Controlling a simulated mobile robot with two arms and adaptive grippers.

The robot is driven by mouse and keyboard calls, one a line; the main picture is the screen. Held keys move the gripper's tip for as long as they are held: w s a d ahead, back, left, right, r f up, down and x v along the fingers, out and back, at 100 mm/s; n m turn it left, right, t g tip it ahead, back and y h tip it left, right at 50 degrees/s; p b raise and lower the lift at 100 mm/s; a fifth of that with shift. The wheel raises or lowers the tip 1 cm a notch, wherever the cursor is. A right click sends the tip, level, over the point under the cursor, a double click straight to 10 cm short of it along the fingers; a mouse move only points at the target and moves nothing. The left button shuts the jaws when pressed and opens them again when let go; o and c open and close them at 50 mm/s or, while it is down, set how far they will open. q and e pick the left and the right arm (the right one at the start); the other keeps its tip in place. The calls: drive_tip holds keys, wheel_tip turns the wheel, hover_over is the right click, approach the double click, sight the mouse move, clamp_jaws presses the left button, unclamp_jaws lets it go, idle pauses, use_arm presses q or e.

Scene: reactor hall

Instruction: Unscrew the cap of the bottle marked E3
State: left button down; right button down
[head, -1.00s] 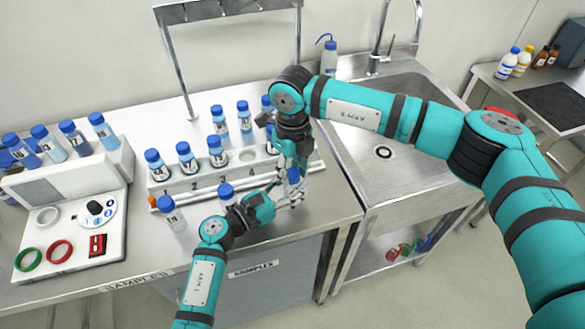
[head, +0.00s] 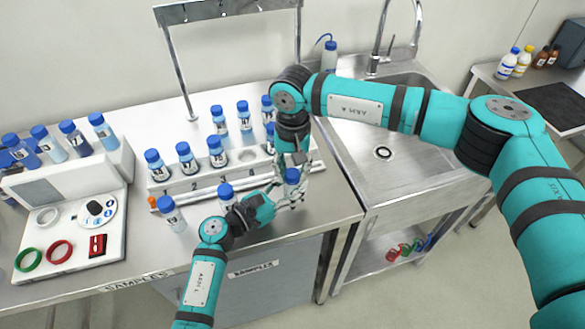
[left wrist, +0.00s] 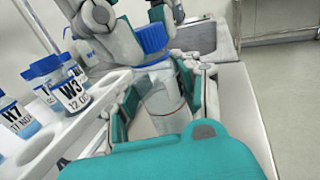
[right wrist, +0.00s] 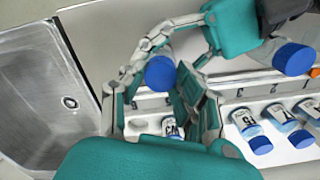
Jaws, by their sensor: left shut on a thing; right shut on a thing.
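A bottle with a blue ribbed cap (head: 292,176) is held at the rack's front right corner; its label cannot be read. My left gripper (head: 284,196) is shut on the bottle's clear body (left wrist: 164,90), which stands roughly upright between its fingers in the left wrist view. My right gripper (head: 293,162) comes from above and is shut on the blue cap, which also shows between its fingers in the right wrist view (right wrist: 160,73). The cap sits on the bottle's top. How far the fingers overlap the cap is partly hidden.
A white rack (head: 200,182) with several blue-capped bottles stands just behind. A loose bottle (head: 172,214) and another (head: 226,194) stand left of my left gripper. A white device (head: 75,225) is at the left. The sink (head: 400,135) is at the right.

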drive_tip(key=shift+w+d+n, duration=0.35)
drive_tip(key=shift+n, duration=0.05)
drive_tip(key=c, duration=1.2)
unclamp_jaws()
drive_tip(key=shift+o, duration=1.2)
drive_tip(key=shift+s, duration=0.1)
drive_tip(key=shift+s+a, duration=0.1)
